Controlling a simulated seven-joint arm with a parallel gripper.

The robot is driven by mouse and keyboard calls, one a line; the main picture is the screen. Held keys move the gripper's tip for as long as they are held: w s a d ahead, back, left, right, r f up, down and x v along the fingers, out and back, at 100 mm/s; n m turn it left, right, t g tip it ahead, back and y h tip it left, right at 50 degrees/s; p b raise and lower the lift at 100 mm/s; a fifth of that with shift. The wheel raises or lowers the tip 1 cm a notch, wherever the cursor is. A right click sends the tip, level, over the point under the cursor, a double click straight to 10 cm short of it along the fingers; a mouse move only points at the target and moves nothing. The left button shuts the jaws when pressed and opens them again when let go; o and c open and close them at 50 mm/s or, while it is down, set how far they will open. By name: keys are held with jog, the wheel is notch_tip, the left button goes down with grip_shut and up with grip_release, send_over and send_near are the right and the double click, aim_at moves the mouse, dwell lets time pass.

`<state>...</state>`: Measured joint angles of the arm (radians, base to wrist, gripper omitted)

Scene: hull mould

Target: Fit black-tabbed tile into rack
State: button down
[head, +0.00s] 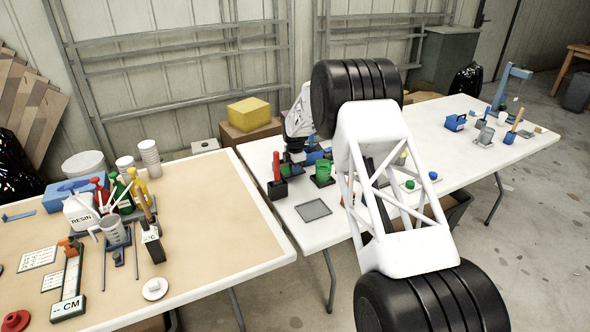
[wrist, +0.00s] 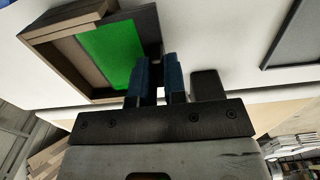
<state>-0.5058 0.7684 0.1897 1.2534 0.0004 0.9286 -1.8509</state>
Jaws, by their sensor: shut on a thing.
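In the wrist view, the two blue fingers of my gripper (wrist: 158,80) are close together at the lower middle. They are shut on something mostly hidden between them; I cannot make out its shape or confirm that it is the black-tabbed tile. Just beyond and left of the fingertips is a brown, open, box-like frame (wrist: 48,54) with dark edges, which may be the rack. A bright green panel (wrist: 108,55) shows inside it. I cannot tell whether the fingers touch the frame.
A grey flat panel (wrist: 292,40) lies at the wrist view's upper right. A cluttered tan-topped table (head: 215,220) stands left.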

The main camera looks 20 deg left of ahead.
jog(key=shift+w+a, duration=1.25)
dwell(4.3)
jog(key=c, duration=1.1)
grip_release()
jog(key=shift+r, duration=0.1)
notch_tip(320, 180, up, 8)
jog(key=shift+f, duration=0.2)
jog(key=shift+r, duration=0.1)
